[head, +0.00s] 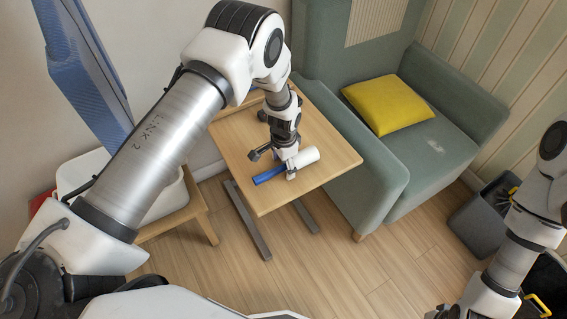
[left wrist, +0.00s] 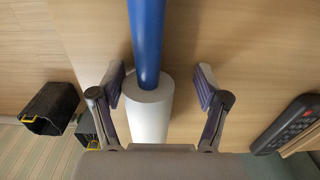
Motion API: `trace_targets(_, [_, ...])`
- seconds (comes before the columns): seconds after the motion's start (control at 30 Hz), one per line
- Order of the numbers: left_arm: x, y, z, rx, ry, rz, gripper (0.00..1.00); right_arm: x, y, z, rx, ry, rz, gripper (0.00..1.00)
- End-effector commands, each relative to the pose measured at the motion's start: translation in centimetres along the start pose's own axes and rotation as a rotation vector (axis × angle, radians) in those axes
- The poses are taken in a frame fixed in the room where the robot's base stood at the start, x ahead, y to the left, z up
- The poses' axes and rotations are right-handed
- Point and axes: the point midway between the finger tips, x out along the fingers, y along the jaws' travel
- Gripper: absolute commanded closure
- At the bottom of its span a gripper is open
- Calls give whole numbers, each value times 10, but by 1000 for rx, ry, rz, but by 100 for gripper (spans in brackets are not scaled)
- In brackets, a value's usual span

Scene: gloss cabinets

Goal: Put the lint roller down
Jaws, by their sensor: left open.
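The lint roller, with a blue handle (head: 269,174) and a white roll (head: 307,156), lies on the small wooden table (head: 237,160). My left gripper (head: 277,163) is over it, pointing down. In the left wrist view the open fingers (left wrist: 159,80) stand on either side of the roller, near where the blue handle (left wrist: 147,35) meets the white roll (left wrist: 150,112). Gaps show between both fingers and the roller. My right arm shows at the right of the head view, but its gripper is out of frame.
A dark remote control (left wrist: 288,124) lies to the right in the left wrist view. A green armchair (head: 440,150) with a yellow cushion (head: 386,104) stands beside the table. A grey bin (head: 482,222) stands on the floor at the right. Bare tabletop surrounds the roller.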

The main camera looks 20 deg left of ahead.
Motion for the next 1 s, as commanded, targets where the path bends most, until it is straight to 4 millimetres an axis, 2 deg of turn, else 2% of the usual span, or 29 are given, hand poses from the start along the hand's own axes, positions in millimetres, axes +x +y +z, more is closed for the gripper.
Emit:
trace_targets(0.1, [-6,0,0,0,1,-1,25,-4,0,0,0,0,0,100])
trace_targets(0.17, [-12,-1,-1,0,2,-2,25,0,0,0,0,1,0,100])
trace_targets(0.27, [-31,0,-1,-1,2,-2,25,5,0,0,0,0,0,100])
trace_targets(0.5, [-93,-1,-1,0,3,-3,25,16,0,0,0,0,0,100])
trace_targets(0.6, [-111,0,-1,1,2,-2,25,18,0,0,0,0,0,100])
trace_targets(0.73, [-122,0,0,1,0,0,25,18,0,0,0,0,0,100])
trace_targets(1.0, [-124,0,0,0,0,0,25,18,0,0,0,0,0,100])
